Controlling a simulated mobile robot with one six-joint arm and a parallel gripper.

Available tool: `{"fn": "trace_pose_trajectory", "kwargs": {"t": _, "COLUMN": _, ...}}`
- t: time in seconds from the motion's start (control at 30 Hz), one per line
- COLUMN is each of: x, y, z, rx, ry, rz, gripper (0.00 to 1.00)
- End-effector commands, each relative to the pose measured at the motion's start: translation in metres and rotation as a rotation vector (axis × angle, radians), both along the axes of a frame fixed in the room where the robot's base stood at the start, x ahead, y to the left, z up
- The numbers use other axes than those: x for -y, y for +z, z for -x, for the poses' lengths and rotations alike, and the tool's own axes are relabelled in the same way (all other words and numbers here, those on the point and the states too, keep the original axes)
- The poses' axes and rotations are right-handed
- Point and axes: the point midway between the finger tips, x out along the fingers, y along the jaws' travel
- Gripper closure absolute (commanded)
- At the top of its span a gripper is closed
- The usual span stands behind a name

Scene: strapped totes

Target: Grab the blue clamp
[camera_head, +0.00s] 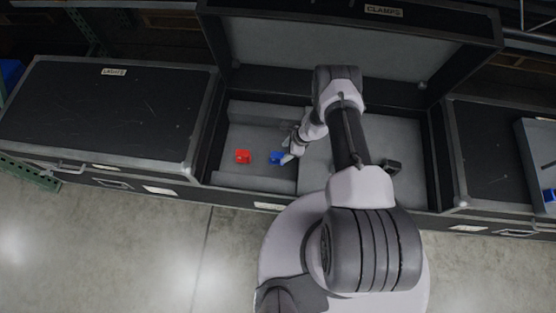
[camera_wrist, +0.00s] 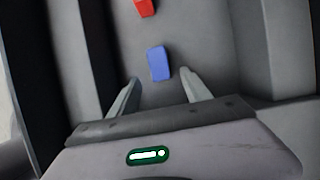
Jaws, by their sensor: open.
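The blue clamp (camera_head: 276,158) lies on the grey floor of the left compartment of the open case. In the wrist view the blue clamp (camera_wrist: 158,64) appears as a small block just beyond the fingertips, roughly in line with the gap between them. My gripper (camera_wrist: 158,82) is open and empty, with one finger on each side of that gap. In the head view my gripper (camera_head: 287,155) is close to the clamp's right side, and my wrist partly hides that area. I cannot tell the exact height of the fingertips above the floor.
A red clamp (camera_head: 243,156) lies left of the blue one, in the same compartment. A divider (camera_head: 299,178) bounds this compartment on the right. A black object (camera_head: 391,166) lies in the right compartment. The raised lid (camera_head: 345,50) stands behind; a closed case (camera_head: 105,115) is at the left.

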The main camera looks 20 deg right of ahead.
Motion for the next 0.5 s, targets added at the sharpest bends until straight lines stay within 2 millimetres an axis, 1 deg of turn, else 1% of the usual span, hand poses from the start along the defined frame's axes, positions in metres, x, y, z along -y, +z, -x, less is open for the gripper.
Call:
{"fn": "trace_pose_trajectory", "kwargs": {"t": 0.03, "x": -0.002, "y": -0.009, "z": -0.001, "rx": 0.001, "ry": 0.002, "rz": 0.000, "gripper": 0.44}}
{"fn": "trace_pose_trajectory", "kwargs": {"t": 0.17, "x": -0.007, "y": -0.017, "z": -0.003, "rx": 0.001, "ry": 0.001, "rz": 0.000, "gripper": 0.44}}
{"fn": "trace_pose_trajectory", "kwargs": {"t": 0.27, "x": -0.014, "y": -0.032, "z": -0.004, "rx": 0.000, "ry": 0.002, "rz": 0.000, "gripper": 0.44}}
{"fn": "trace_pose_trajectory", "kwargs": {"t": 0.3, "x": -0.018, "y": -0.041, "z": -0.005, "rx": 0.000, "ry": 0.002, "rz": 0.000, "gripper": 0.44}}
{"fn": "trace_pose_trajectory", "kwargs": {"t": 0.4, "x": -0.026, "y": -0.058, "z": -0.008, "rx": 0.001, "ry": 0.002, "rz": 0.000, "gripper": 0.44}}
{"fn": "trace_pose_trajectory", "kwargs": {"t": 0.5, "x": -0.027, "y": -0.059, "z": -0.010, "rx": 0.001, "ry": 0.002, "rz": 0.000, "gripper": 0.44}}
